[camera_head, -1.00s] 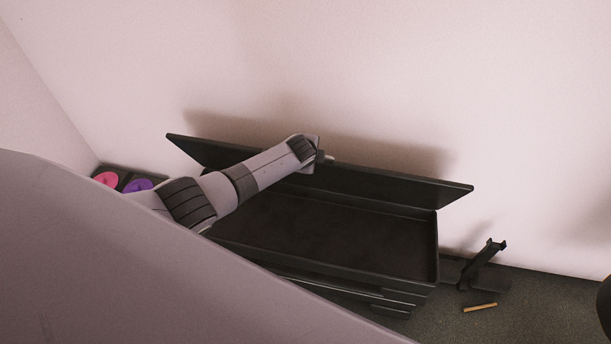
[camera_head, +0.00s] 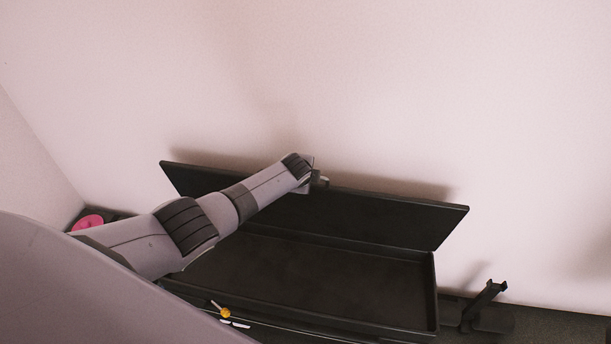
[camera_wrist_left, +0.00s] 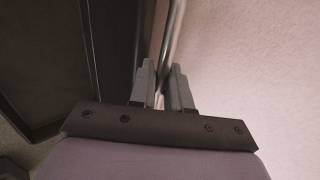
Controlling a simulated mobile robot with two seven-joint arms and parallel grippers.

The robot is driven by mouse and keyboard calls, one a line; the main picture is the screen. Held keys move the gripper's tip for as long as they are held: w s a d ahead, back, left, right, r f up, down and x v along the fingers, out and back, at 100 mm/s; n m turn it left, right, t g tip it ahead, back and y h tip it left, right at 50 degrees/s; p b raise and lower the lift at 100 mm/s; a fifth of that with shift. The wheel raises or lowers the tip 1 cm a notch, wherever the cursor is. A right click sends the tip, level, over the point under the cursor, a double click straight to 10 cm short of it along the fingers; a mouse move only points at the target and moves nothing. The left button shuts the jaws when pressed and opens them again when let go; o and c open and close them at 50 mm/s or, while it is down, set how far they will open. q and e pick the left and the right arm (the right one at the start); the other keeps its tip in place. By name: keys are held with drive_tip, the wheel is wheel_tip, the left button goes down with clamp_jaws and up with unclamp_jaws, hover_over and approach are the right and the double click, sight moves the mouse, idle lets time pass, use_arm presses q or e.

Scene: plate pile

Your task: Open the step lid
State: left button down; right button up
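The step lid (camera_head: 385,218) is a long black panel, raised steeply along the back of a black open box (camera_head: 432,292). My left arm reaches across the box from the left. My left gripper (camera_head: 318,180) is at the lid's top edge, near its middle. In the left wrist view the fingers of the left gripper (camera_wrist_left: 163,78) are close together, with a thin greyish edge running between them, which looks like the lid's edge. Contact on both sides is hard to see. My right gripper is not in view.
The pale wall (camera_head: 400,90) stands close behind the lid. A pink round thing (camera_head: 88,222) is at the far left. A small black stand (camera_head: 485,305) is right of the box. A small yellow thing (camera_head: 225,312) shows at the box's front.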

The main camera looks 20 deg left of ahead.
use_arm(q)
drive_tip(key=c, duration=1.2)
unclamp_jaws()
drive_tip(key=shift+f, duration=0.1)
drive_tip(key=shift+c, duration=0.2)
drive_tip(key=shift+s, duration=0.1)
drive_tip(key=p+v, duration=0.4)
drive_tip(key=v, duration=0.3)
